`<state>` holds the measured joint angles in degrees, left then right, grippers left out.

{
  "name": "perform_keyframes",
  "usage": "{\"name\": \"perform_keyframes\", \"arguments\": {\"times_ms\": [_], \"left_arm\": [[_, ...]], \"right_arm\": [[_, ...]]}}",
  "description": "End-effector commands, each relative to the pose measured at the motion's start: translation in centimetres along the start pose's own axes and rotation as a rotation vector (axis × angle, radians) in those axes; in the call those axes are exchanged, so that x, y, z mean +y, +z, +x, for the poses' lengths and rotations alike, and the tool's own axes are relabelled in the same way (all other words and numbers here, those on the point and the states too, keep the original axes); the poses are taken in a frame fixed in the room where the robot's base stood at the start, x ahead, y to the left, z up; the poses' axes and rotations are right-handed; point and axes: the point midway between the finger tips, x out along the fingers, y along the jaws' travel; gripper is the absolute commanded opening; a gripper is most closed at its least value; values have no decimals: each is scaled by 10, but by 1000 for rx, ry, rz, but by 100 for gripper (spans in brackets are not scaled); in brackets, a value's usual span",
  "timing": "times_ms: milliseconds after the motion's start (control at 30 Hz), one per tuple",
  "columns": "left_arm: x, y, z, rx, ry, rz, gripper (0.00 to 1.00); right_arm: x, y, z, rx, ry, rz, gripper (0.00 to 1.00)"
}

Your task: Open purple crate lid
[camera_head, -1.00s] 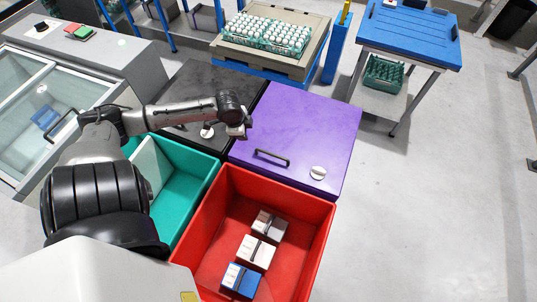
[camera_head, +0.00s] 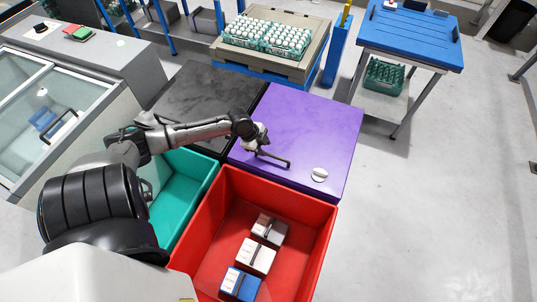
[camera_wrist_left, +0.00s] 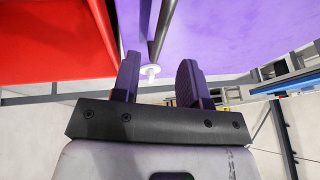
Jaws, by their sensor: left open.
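The purple crate lid (camera_head: 310,130) lies closed and flat on its crate, behind the red crate. Its dark bar handle (camera_head: 275,159) runs along the front edge, and a white round knob (camera_head: 319,175) sits to the right. My left gripper (camera_head: 258,147) is at the left end of the handle. In the left wrist view my left gripper (camera_wrist_left: 160,80) is open, its two dark fingers apart. The handle (camera_wrist_left: 162,30) shows just beyond them, between the fingertips, and the purple lid (camera_wrist_left: 225,30) fills the upper right. Contact with the handle cannot be told. My right gripper is not in view.
The open red crate (camera_head: 325,215) holds several small boxes (camera_head: 256,255). An open teal crate (camera_head: 185,190) and a black-lidded crate (camera_head: 205,100) are to the left. Floor to the right is clear.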

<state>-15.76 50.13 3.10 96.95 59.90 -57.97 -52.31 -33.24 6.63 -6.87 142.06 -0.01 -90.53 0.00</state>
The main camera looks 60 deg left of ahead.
Motion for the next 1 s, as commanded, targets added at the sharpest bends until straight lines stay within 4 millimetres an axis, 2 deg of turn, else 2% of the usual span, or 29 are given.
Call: {"name": "perform_keyframes", "arguments": {"times_ms": [33, 200, 400, 833, 1000], "left_arm": [[0, 0, 11, 2, -1, -3, 40], [0, 0, 34, 1, -1, -1, 40], [0, 0, 48, 1, -1, -2, 40], [0, 0, 53, -1, 0, 0, 40], [0, 0, 53, -1, 0, 0, 24]], "right_arm": [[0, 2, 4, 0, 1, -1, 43], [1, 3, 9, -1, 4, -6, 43], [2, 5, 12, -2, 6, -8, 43], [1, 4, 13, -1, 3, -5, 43], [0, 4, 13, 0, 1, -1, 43]]}}
